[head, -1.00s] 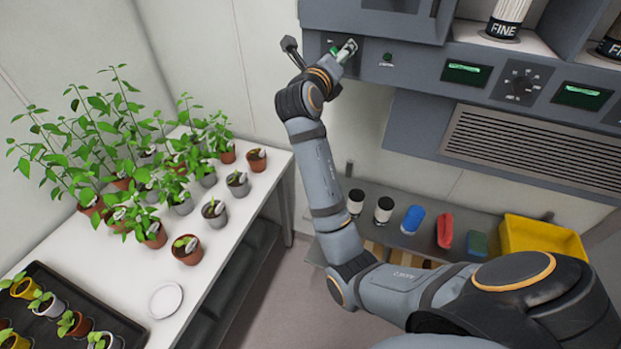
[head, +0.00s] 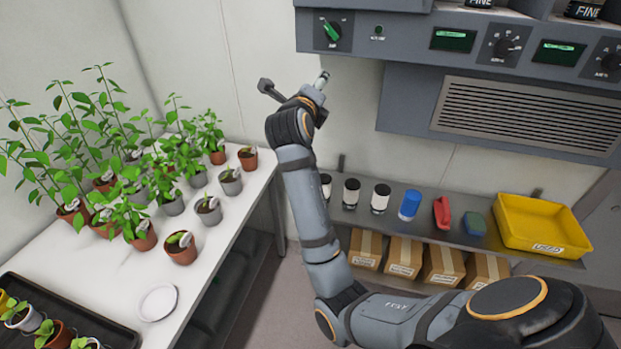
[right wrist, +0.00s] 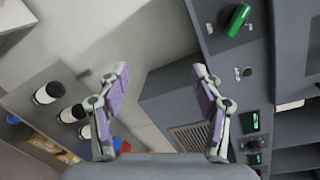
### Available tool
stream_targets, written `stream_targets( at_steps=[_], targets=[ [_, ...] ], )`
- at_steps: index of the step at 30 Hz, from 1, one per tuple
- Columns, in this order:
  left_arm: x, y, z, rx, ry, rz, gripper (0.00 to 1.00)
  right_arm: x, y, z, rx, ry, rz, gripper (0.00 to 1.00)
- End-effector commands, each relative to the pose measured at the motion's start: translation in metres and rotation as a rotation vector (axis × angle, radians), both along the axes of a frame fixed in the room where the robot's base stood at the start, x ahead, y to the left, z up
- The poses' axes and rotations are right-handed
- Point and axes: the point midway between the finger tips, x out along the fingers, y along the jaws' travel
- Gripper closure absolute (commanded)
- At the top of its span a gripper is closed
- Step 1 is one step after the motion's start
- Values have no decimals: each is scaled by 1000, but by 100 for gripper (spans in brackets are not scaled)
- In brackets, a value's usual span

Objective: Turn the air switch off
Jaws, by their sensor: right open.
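A green rotary knob (head: 331,33) sits on a dark plate at the left end of the grey panel, standing slantwise; its small lettering is too blurred to read. It also shows in the right wrist view (right wrist: 238,18), at the upper right. A small round green lamp (head: 379,30) is to its right; I cannot tell whether it is lit. My right gripper (head: 322,80) is below the knob, apart from it. In the right wrist view the right gripper (right wrist: 161,72) is open, with nothing between its fingers. My left gripper is not in view.
More dials (head: 504,45) and green displays (head: 454,39) run along the panel, above a vent grille (head: 530,115). A lower shelf holds several jars, a blue bottle (head: 409,204) and a yellow bin (head: 541,224). A white plant table (head: 215,245) stands left.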

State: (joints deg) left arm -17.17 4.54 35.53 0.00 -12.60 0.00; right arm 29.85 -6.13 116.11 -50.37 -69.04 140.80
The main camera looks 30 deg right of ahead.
Motion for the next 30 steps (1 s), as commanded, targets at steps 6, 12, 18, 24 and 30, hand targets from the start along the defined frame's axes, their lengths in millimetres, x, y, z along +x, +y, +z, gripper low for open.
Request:
stream_targets(
  at_steps=[6, 12, 18, 24, 30],
  targets=[
    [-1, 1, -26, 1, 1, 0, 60, 0, 4, -57, -63, 126, 47, 34],
    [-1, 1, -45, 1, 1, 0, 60, -1, 8, -104, -120, 239, 94, 34],
    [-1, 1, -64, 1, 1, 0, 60, -4, 12, -151, -178, 350, 146, 34],
    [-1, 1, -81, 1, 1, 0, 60, -8, 16, -192, -233, 449, 198, 34],
    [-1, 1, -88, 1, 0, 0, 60, -11, 19, -215, -267, 506, 230, 34]
  ],
)
